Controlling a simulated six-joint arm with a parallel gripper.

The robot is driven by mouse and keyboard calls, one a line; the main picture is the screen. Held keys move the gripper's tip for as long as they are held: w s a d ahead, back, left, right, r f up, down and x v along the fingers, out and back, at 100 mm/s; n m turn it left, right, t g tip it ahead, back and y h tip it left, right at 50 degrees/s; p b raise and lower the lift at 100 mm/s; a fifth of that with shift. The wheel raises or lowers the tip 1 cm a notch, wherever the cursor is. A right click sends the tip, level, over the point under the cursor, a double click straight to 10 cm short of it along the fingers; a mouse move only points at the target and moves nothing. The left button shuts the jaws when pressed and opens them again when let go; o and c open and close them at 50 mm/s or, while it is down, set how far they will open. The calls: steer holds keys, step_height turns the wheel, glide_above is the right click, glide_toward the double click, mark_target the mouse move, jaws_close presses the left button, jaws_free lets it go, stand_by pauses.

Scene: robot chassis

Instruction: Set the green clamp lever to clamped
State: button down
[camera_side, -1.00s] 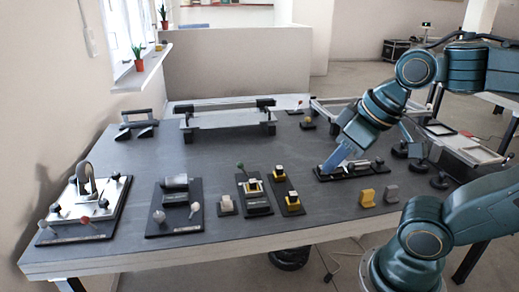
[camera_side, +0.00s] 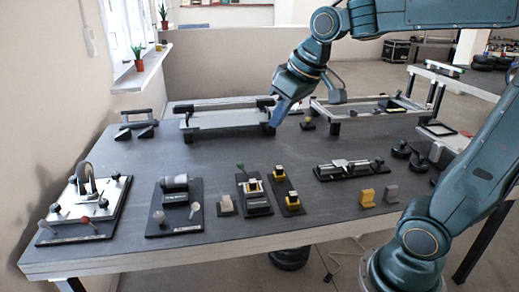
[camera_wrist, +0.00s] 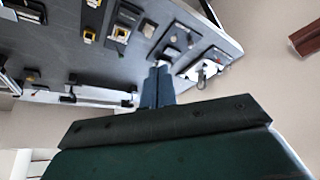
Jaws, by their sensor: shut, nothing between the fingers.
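The green clamp lever (camera_side: 240,167) is a small green knob at the back left of a dark clamp fixture (camera_side: 258,208) with a yellow-edged block, in the middle of the table. Its exact tilt is too small to read.
A grey rail on black stands (camera_side: 222,119) is right beside my gripper; I cannot tell whether they touch. A narrow plate with two yellow-topped blocks (camera_side: 287,196) stands right of the clamp fixture. A slide fixture (camera_side: 350,168) lies further right. Table between rail and clamp is clear.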

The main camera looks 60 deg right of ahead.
steer(key=w+d+f, duration=0.1)
steer(key=w+d, duration=0.3)
steer(key=w, duration=0.6)
glide_above(243, 169)
steer(key=w+d, duration=0.1)
steer(key=w, duration=0.2)
step_height(243, 169, down, 21)
steer(key=shift+w+m+y, duration=0.1)
steer(key=shift+m+y, duration=0.2)
steer(key=shift+m, duration=0.1)
steer(key=shift+f, duration=0.1)
steer(key=x, duration=0.9)
steer(key=shift+f, duration=0.45)
steer(key=shift+s+f, duration=0.15)
steer(key=shift+s, duration=1.8)
